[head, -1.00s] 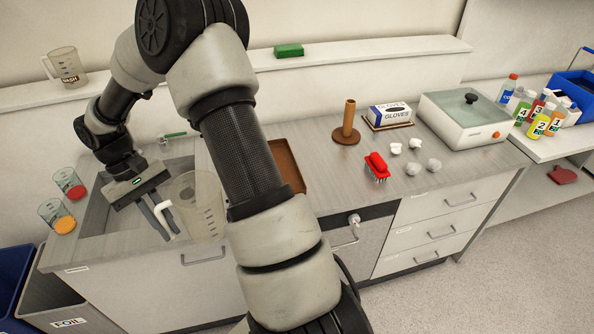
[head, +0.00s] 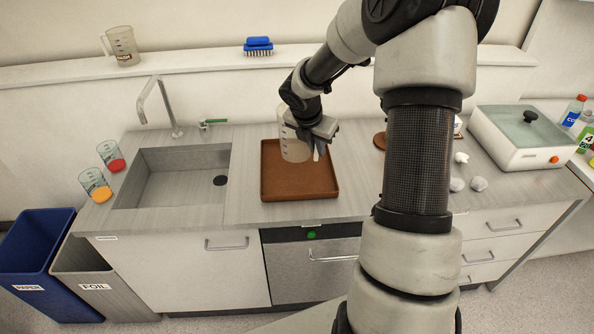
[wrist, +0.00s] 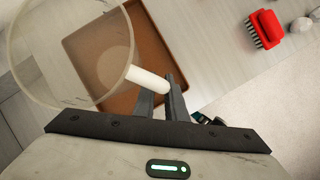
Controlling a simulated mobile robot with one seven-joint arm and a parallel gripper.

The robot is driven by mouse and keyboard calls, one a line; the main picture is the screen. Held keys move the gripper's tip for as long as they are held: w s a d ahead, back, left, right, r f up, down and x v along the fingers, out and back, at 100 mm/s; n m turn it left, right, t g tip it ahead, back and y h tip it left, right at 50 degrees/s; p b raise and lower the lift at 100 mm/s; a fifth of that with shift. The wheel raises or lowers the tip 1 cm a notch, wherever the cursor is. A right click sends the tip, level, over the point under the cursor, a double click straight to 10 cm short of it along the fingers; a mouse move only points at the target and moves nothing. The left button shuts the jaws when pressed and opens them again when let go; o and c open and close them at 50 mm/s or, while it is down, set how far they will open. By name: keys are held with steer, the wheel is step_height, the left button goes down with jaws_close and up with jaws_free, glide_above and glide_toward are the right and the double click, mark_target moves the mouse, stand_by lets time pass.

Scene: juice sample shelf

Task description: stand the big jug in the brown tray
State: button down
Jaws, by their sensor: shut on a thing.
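The big jug (head: 291,143) is clear, with measuring marks and a white handle. It is upright, over the back middle part of the brown tray (head: 268,194). I cannot tell whether its base touches the tray floor. My gripper (head: 318,150) is shut on the jug's handle, at the jug's right side. In the wrist view the jug (wrist: 40,50) is at the left, and its handle runs between the fingers (wrist: 160,98). The tray (wrist: 150,48) shows below and beside it, with no other thing visible in it.
The sink (head: 170,185) lies left of the tray, with a faucet (head: 160,105) behind. Two beakers, red (head: 112,160) and orange (head: 97,188), stand at its left. A red brush (wrist: 266,30) lies right of the tray. A smaller jug (head: 122,46) and blue brush (head: 258,46) are on the ledge.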

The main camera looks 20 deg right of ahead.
steer(key=w+d+r+n+t+y, duration=0.1)
steer(key=w+d+n+y, duration=0.1)
steer(key=d+n, duration=0.3)
steer(key=shift+n, duration=0.5)
steer(key=f+b, duration=0.1)
steer(key=f, duration=0.2)
steer(key=a+f, duration=0.1)
steer(key=f, duration=0.2)
steer(key=f+b, duration=0.1)
steer(key=f, duration=0.2)
steer(key=shift+s+a+f+b, duration=0.1)
steer(key=shift+a+f+b, duration=0.05)
steer(key=shift+f+b, duration=0.2)
steer(key=c, duration=1.8)
jaws_free()
steer(key=shift+r, duration=0.1)
steer(key=p+v, duration=0.3)
steer(key=v, duration=0.9)
steer(key=shift+s, duration=0.15)
